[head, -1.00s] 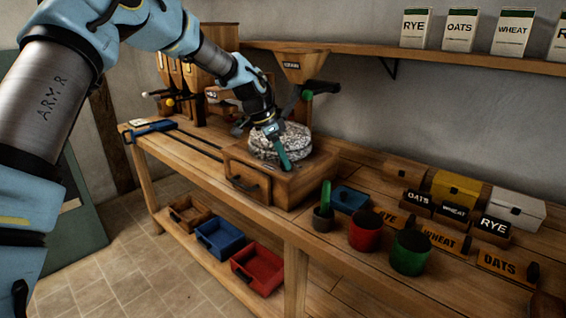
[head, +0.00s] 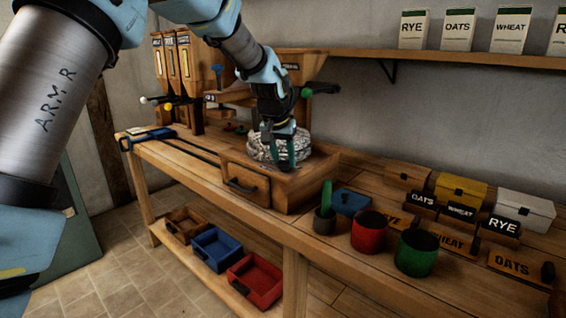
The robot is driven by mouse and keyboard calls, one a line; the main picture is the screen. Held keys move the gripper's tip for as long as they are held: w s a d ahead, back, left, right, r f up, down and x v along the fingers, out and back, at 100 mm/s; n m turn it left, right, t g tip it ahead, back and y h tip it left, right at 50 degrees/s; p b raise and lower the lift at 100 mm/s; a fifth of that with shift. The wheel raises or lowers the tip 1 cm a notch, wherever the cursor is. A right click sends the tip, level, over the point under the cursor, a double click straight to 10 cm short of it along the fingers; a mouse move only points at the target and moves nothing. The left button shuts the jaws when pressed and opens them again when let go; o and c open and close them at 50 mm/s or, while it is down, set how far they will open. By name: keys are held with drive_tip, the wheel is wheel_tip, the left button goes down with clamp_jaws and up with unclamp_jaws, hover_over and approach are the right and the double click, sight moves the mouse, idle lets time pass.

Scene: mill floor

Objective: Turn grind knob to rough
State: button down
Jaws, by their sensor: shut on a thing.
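The mill stands on the bench: a wooden base (head: 289,186) with a drawer, and a pale round millstone (head: 260,150) on top. My gripper (head: 281,165) points down at the front right of the millstone, just above the base. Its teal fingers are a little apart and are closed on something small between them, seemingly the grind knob. The knob itself is hidden by the fingers, so its setting cannot be read. The wooden hopper (head: 290,66) stands behind, partly covered by my arm.
A green-handled crank arm is right of my gripper. A red cup (head: 369,232), a green cup (head: 416,254) and a small pot with a green handle (head: 325,220) stand right of the mill. Grain chests (head: 460,188) line the back; trays (head: 255,281) sit on the lower shelf.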

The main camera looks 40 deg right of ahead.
drive_tip(key=n, duration=0.2)
drive_tip(key=n+t+y, duration=0.1)
drive_tip(key=n, duration=0.1)
drive_tip(key=shift+s+d+n+b, duration=0.15)
drive_tip(key=shift+n+b, duration=0.15)
drive_tip(key=shift+y, duration=0.3)
drive_tip(key=shift+c, duration=2.1)
unclamp_jaws()
drive_tip(key=b+v, duration=0.2)
drive_tip(key=v, duration=0.8)
drive_tip(key=shift+s+r, duration=0.25)
drive_tip(key=shift+r, duration=0.05)
